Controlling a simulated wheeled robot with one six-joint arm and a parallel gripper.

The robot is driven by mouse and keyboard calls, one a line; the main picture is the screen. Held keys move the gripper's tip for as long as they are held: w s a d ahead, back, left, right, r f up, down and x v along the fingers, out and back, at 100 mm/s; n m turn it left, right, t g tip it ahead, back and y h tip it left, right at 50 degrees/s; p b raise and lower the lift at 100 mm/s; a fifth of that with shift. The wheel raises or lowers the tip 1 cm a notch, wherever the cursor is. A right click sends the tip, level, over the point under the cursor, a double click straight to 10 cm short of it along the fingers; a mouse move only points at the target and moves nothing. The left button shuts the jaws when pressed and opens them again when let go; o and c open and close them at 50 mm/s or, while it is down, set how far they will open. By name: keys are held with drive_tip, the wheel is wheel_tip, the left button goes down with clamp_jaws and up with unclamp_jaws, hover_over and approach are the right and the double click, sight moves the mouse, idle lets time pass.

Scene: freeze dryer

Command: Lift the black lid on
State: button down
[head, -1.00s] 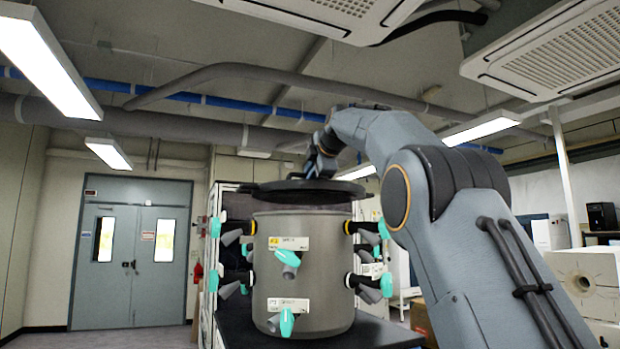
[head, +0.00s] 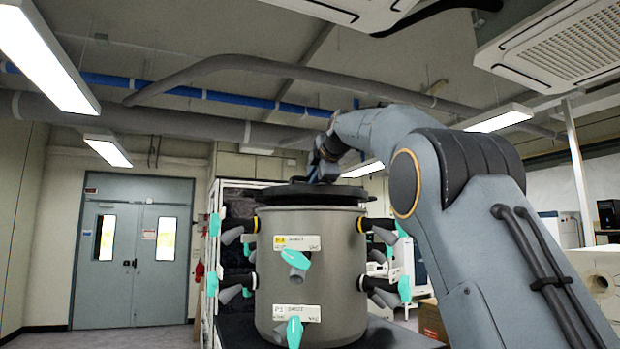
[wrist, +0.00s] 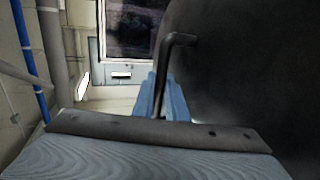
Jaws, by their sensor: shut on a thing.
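The black lid (head: 285,193) is at the top of the grey cylindrical chamber (head: 310,262) in the head view. It looks nearly level and very close to the rim; I cannot tell whether it rests fully on it. My gripper (head: 322,176) is above the lid, its fingertips hard to make out there. In the wrist view my gripper (wrist: 160,100) is shut on the lid's bent handle (wrist: 176,62). The dark lid surface (wrist: 245,75) fills the right of that view.
Several valves with teal handles (head: 296,259) stick out around the chamber. The chamber stands on a dark bench top (head: 385,335). A white shelf frame (head: 213,190) stands behind. Grey double doors (head: 132,262) are at the far left.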

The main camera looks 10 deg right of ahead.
drive_tip(key=shift+f+b, duration=0.6)
drive_tip(key=shift+f, duration=0.35)
